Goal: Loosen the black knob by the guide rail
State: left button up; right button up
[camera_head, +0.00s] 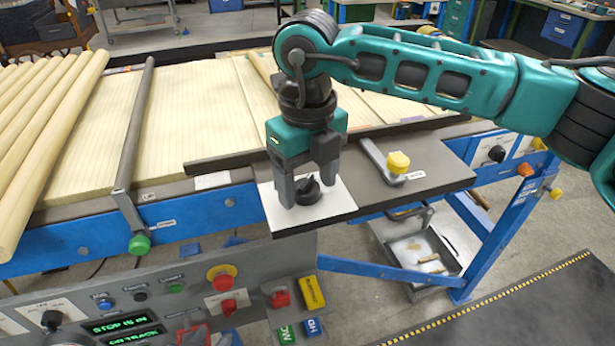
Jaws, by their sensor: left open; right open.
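The black knob (308,187) sits on a white plate (335,203) at the front edge of the machine table, in front of a long dark rail (235,160). My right gripper (307,190) comes down over it from above, its arm reaching in from the right. Its two fingers are apart, one on each side of the knob. I cannot tell whether either finger touches it. The fingers hide part of the knob. My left gripper is not in view.
A yellow knob (399,162) on a grey bracket stands right of the plate. A grey bar (136,130) with a green end knob (139,244) lies to the left. A control panel (150,290) with buttons and switches is in front. Wooden rods (45,130) lie far left.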

jog(key=shift+f, duration=0.15)
jog(key=shift+c, duration=0.4)
jog(key=c, duration=1)
jog(key=shift+o, duration=0.2)
